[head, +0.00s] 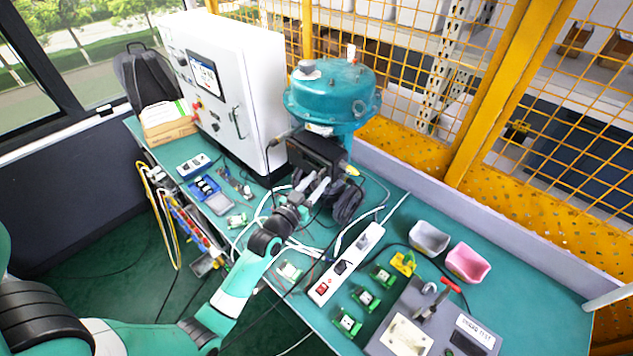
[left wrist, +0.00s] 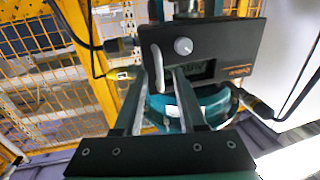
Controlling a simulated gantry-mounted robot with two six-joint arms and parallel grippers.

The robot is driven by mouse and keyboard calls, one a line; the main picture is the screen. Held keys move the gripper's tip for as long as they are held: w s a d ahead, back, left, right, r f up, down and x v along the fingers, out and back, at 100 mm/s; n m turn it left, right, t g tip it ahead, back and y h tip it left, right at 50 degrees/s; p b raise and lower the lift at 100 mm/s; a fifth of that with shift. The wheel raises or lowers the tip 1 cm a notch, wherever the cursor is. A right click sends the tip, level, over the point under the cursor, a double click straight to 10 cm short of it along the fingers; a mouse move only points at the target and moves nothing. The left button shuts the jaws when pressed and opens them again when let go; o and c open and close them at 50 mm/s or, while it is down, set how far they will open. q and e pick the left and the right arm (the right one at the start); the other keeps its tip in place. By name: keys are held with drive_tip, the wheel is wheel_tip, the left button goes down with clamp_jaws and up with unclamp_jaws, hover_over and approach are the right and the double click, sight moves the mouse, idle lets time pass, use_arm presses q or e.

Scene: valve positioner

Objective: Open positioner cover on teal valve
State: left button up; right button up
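The teal valve (head: 333,95) stands on the bench beside the white control cabinet. Its positioner is a black box (head: 316,152) mounted on the valve's front, with the cover closed as far as I can see. In the left wrist view the black cover (left wrist: 228,38) shows a round light knob (left wrist: 183,46), a small display window and a pale upright handle (left wrist: 157,75). My left gripper (head: 319,181) is at the front of the positioner. In the left wrist view its two fingers (left wrist: 160,74) are apart, on either side of the handle; contact is unclear. My right gripper is out of view.
The white control cabinet (head: 235,90) stands left of the valve. Cables lie around the valve's base. A white power strip (head: 347,263), green modules (head: 365,298), a grey bin (head: 429,239) and a pink bin (head: 467,262) are on the bench. Yellow mesh fencing runs behind.

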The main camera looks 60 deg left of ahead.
use_arm(q)
clamp_jaws()
idle(1.4)
